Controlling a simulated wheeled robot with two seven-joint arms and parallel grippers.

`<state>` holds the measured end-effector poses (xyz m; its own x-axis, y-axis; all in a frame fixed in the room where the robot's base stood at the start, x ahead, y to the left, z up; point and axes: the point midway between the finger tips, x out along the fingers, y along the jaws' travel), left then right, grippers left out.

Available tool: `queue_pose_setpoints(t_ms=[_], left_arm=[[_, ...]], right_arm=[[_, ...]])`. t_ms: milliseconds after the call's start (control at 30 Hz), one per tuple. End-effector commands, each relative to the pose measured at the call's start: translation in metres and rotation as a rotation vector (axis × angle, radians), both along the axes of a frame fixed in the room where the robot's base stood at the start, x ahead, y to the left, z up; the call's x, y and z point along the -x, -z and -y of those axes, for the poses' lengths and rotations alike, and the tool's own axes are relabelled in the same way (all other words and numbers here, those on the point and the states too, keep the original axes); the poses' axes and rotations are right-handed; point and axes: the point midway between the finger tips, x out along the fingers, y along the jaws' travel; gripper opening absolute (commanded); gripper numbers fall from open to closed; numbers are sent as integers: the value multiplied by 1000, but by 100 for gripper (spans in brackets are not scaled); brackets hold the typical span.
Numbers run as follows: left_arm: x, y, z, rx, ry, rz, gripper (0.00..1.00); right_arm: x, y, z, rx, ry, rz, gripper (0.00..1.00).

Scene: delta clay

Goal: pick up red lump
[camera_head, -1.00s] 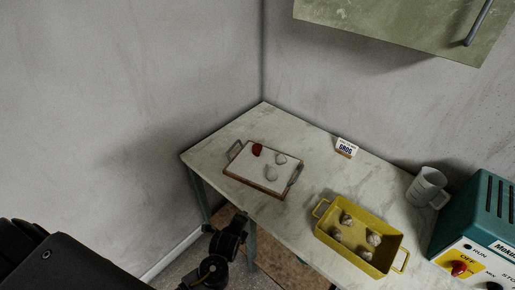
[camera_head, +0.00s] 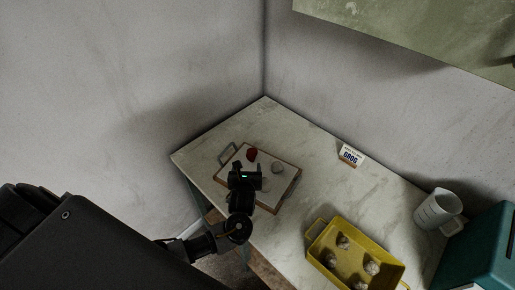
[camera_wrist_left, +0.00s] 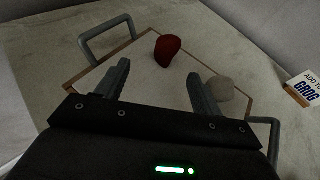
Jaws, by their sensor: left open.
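The red lump (camera_head: 252,154) lies on the far left part of a white board with wooden edges (camera_head: 288,184). In the left wrist view the red lump (camera_wrist_left: 168,50) sits ahead of the fingertips, roughly between their lines, and nothing touches it. My left gripper (camera_head: 246,171) is over the near part of the board, open and empty; its two spread fingers (camera_wrist_left: 157,78) show in the left wrist view. A pale lump (camera_head: 278,168) lies on the board right of the gripper, and it shows beside the right finger in the wrist view (camera_wrist_left: 221,88). My right gripper is not in view.
The board has grey handles (camera_wrist_left: 106,38). A yellow tray (camera_head: 318,262) with several pale lumps stands to the right. A GROG card (camera_head: 350,156), a pale mug (camera_head: 437,209) and a teal machine (camera_head: 485,250) stand further right. A cabinet (camera_head: 420,35) hangs above.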

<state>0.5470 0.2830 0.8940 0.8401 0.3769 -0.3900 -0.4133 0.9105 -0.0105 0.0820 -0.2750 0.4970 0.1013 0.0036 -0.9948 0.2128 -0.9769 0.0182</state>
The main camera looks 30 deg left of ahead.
Motion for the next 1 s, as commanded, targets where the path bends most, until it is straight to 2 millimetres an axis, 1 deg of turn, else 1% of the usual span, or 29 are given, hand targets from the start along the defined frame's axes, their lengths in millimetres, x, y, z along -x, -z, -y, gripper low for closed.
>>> queue_pose_setpoints(t_ms=[167, 267, 367, 400, 567, 767, 867, 1000], left_arm=[[-6, 2, 5, -17, 16, -2, 67], [-19, 7, 4, -15, 19, 1, 67], [-33, 15, -1, -13, 19, -1, 67], [-38, 14, -3, -17, 21, -1, 67], [-52, 20, -10, -16, 21, -1, 67], [-55, 21, -11, -13, 19, 0, 67], [-65, 23, -13, -14, 18, -3, 67], [-84, 29, -17, -13, 17, -4, 67]], right_arm=[[7, 2, 0, 0, 0, -8, 32], [16, 9, 0, 0, 0, -19, 32], [21, 17, 0, 1, 0, -27, 32], [22, 13, 0, 1, 0, -29, 32], [17, 14, 0, 1, 0, -22, 32], [8, 13, -1, -1, 0, -10, 32], [8, 11, -1, -1, 0, -10, 32], [10, 9, -1, -1, 0, -13, 32]])
